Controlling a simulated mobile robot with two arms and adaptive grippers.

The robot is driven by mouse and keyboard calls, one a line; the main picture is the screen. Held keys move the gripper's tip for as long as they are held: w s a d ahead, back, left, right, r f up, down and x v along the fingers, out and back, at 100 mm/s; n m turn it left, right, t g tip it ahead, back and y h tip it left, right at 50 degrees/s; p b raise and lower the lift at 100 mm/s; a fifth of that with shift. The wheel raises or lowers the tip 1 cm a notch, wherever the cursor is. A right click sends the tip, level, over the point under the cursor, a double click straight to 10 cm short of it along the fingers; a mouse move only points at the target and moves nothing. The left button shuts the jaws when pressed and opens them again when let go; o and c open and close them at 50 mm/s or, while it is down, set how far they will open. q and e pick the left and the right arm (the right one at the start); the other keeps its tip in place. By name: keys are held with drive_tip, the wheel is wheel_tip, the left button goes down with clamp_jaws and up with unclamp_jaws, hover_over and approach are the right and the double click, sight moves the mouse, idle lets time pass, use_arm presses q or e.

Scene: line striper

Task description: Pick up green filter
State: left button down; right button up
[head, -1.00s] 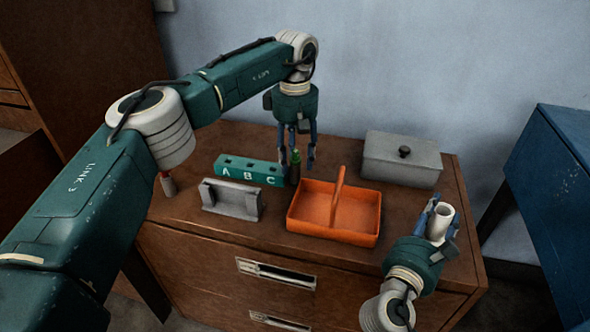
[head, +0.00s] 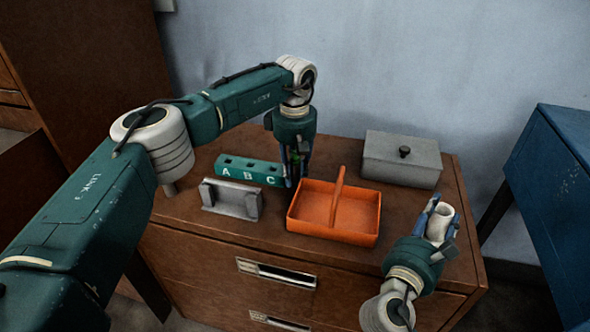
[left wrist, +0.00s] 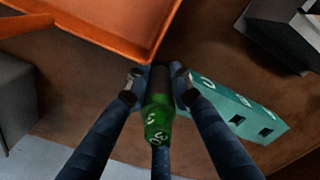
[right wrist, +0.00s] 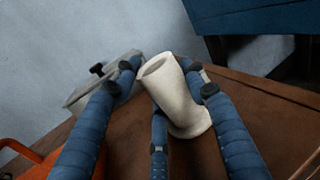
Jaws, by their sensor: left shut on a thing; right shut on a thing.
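The green filter (left wrist: 158,117) is a dark cylinder with a green marked cap. It stands on the cabinet top between the fingers of my left gripper (left wrist: 158,82), which is shut on it. In the head view my left gripper (head: 296,180) mostly hides the filter, between the teal block and the orange tray. My right gripper (right wrist: 165,75) is shut on a white hollow cup-like piece (right wrist: 172,92). In the head view the white piece (head: 440,222) is at the right front of the cabinet.
A teal block lettered A, B, C (head: 238,171) with holes is just left of the left gripper. An orange tray with a handle (head: 310,228) is to its right. A grey bracket (head: 232,200) stands in front, and a grey lidded box (head: 385,165) at the back right.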

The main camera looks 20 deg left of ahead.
sight(295, 151)
drive_tip(key=shift+s+f, duration=0.1)
drive_tip(key=shift+f, duration=0.45)
use_arm(q)
wheel_tip(295, 151, up, 10)
use_arm(e)
drive_tip(key=shift+d, duration=0.1)
drive_tip(key=o, duration=1.2)
drive_tip(key=shift+o, duration=0.3)
drive_tip(key=shift+r, duration=0.1)
